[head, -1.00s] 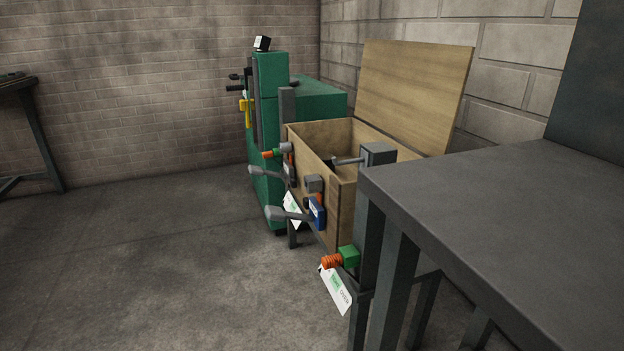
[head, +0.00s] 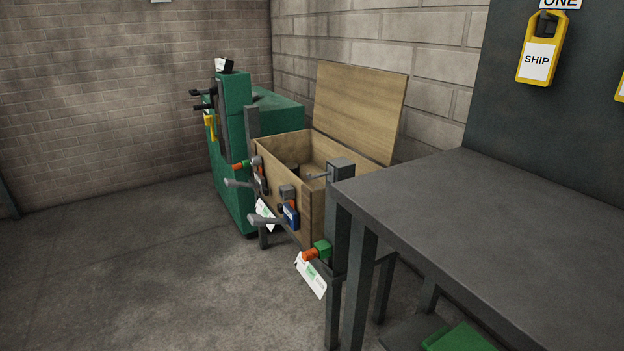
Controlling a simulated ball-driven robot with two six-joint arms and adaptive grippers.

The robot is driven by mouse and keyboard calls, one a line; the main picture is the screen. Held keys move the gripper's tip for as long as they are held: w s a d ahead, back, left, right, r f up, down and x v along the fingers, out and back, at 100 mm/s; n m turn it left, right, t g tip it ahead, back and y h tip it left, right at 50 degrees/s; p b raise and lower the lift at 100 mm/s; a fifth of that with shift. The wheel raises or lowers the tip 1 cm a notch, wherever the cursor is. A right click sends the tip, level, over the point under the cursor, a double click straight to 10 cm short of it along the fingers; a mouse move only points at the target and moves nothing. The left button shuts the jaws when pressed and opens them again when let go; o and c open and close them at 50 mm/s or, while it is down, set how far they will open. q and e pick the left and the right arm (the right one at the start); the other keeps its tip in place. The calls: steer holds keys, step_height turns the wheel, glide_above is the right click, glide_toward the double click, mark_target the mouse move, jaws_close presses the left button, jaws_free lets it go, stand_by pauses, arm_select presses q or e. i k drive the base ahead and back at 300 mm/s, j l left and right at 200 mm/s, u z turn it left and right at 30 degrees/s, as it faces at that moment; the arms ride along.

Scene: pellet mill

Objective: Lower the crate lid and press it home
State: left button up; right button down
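The wooden crate (head: 282,195) stands on a dark frame with legs, ahead of me and slightly left of centre. Its lid (head: 360,105) is raised and leans back near the block wall, so the crate is open at the top. A dark object shows inside the crate, too small to make out. Grey latch-like handles (head: 268,219) and a blue padlock-like piece (head: 291,216) sit on the crate's front side. Neither of my grippers shows in the head view.
A dark grey table (head: 480,210) fills the right foreground, close to the crate. A green machine (head: 233,150) stands behind the crate. Yellow SHIP tags (head: 541,50) hang on a dark board at upper right. The concrete floor (head: 120,270) on the left is clear.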

mark_target(361, 108)
steer(key=i+j, duration=0.65)
steer(key=j, duration=0.3)
